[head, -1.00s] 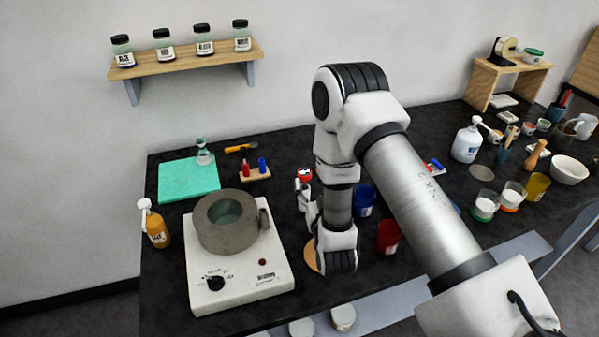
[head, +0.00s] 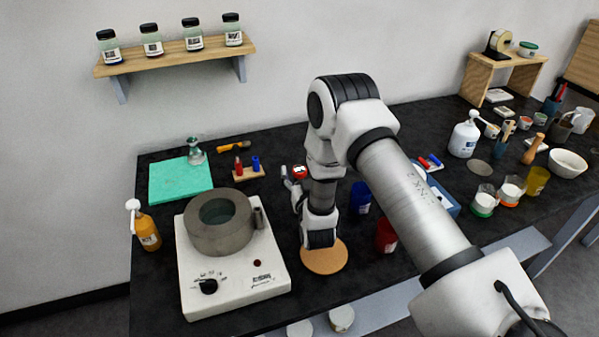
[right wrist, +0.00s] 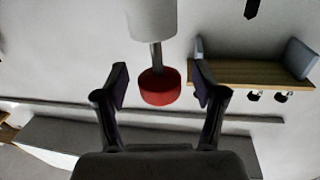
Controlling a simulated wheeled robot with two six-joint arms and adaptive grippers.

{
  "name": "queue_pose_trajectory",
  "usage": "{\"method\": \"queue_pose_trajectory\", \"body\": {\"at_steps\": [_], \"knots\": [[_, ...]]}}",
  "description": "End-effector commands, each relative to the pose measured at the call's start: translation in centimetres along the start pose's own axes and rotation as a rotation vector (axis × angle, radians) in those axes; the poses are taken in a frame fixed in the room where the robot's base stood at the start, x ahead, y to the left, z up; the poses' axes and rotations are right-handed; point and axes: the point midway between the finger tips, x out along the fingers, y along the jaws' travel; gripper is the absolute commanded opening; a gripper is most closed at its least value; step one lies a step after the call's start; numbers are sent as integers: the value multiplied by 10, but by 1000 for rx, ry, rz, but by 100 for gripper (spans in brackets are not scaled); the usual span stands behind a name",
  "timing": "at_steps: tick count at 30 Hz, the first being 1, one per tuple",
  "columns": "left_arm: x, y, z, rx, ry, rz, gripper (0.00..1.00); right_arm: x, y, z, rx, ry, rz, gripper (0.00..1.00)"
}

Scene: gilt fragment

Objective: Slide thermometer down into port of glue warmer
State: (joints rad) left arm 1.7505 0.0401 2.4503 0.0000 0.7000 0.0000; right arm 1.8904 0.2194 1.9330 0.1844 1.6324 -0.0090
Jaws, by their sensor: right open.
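The glue warmer (head: 236,283) is a white base with a grey round pot (head: 212,238). A small grey tube (head: 258,217), apparently the port, stands at the pot's right. My left gripper is out of view.
A cork disc (head: 324,258) lies below my right wrist. A wooden stand with red and blue items (head: 247,172), a green mat (head: 180,182) and an orange bottle (head: 148,234) surround the warmer.

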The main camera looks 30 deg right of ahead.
Motion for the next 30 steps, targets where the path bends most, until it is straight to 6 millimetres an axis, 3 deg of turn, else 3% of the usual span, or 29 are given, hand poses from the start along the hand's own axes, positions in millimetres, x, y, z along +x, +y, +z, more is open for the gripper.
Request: {"method": "queue_pose_trajectory", "body": {"at_steps": [4, 5, 9, 10, 22, 30], "knots": [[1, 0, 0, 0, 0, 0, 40, 0, 0, 1, 0, -1, 0, 70], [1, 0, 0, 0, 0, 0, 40, 0, 0, 1, 0, -1, 0, 63], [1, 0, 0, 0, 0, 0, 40, 0, 0, 1, 0, 0, 0, 13], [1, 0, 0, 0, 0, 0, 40, 0, 0, 1, 0, 0, 0, 10], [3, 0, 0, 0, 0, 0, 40, 0, 0, -3, 1, 1, 0, 9], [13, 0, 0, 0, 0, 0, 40, 0, -2, -42, 3, 4, 1, 9]]}}
